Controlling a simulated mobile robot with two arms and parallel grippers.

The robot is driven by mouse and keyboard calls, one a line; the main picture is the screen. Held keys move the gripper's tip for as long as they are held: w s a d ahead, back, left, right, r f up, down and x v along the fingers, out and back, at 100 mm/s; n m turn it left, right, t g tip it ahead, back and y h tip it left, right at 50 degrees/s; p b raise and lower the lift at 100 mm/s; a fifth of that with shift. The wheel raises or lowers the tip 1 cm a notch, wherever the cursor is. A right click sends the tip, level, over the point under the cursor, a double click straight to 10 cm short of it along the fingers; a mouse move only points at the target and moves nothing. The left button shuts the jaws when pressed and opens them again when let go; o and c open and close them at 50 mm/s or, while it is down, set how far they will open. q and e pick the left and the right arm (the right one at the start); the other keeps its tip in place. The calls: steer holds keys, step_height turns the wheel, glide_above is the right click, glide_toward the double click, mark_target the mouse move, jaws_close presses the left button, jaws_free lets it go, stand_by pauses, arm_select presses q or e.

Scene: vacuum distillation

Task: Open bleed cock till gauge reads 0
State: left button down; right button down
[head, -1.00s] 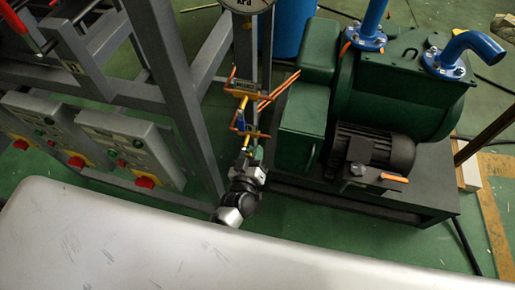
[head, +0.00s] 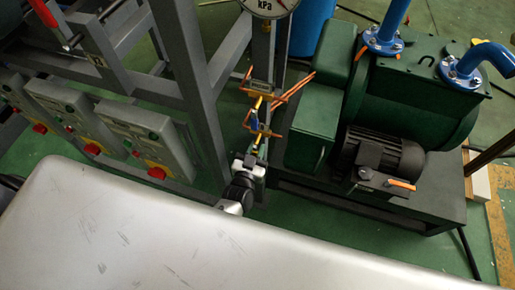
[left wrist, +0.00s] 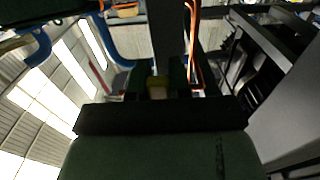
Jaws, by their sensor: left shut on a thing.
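The pressure gauge (head: 270,6), marked kPa, is cut off by the top edge of the head view; I cannot read its value. Below it on the grey post are copper pipes and small brass fittings with a blue part. The bleed cock (head: 263,143) appears as a yellow piece at the lower fitting. My left gripper (head: 256,153) is at this piece, coming from below. In the left wrist view its jaws are shut on a small yellowish piece (left wrist: 158,87), apparently the cock's handle. The fingers hide part of it. My right gripper is not in view.
A green vacuum pump (head: 400,110) with a black motor (head: 380,160) and blue pipes stands to the right. Control boxes (head: 150,140) with red knobs are mounted on the grey frame at the left. Copper pipes (left wrist: 193,45) run close by in the left wrist view.

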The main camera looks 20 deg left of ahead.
arm_select(q)
steer(key=shift+s+f, duration=0.1)
steer(key=shift+f, duration=0.05)
steer(key=c, duration=1)
jaws_free()
steer(key=shift+c, duration=0.2)
steer(key=s, duration=1)
steer(key=shift+s+a, duration=0.25)
steer(key=shift+s, duration=0.1)
